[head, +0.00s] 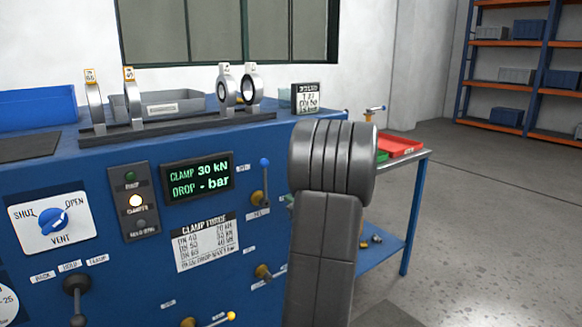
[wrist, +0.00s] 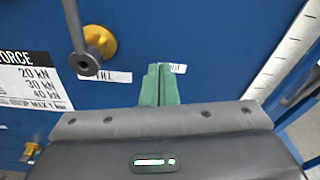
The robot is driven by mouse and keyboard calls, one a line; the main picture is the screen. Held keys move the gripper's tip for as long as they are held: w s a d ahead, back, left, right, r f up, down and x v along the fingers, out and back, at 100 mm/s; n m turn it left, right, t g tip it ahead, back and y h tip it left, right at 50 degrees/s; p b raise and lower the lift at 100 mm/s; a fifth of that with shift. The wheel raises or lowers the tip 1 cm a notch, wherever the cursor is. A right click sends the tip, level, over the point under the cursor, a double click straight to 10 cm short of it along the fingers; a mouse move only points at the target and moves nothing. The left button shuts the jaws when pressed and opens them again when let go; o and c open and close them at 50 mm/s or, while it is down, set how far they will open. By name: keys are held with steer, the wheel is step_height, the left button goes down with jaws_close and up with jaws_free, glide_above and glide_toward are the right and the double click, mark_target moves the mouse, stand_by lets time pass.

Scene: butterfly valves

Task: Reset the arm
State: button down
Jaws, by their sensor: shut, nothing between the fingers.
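My gripper (wrist: 160,84) shows in the wrist view as two green fingers pressed together, with nothing between them. It is in front of the blue panel, to the right of and below a grey lever on a brass hub (wrist: 98,42), apart from it. In the head view my grey arm stands in front of the bench's right end and mostly hides the gripper. The blue test bench (head: 90,165) carries a display (head: 198,177) reading clamp 30 kN and drop "- bar". The middle lamp (head: 135,201) of a three-lamp column is lit.
Disc-shaped valves (head: 228,88) stand in a rack on the bench top. A blue selector knob (head: 53,221) and several levers, one blue-tipped (head: 265,162), stick out of the panel. A side table with a red tray (head: 400,146) is at right. Floor beyond is clear, up to shelves (head: 518,65).

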steer(key=shift+w+a+f+m+p, duration=0.2)
steer(key=shift+f+m, duration=0.3)
steer(key=shift+f, duration=0.9)
steer(key=shift+s+a+f+m+p, duration=0.1)
steer(key=shift+f+m+p, duration=0.3)
steer(key=shift+f, duration=1)
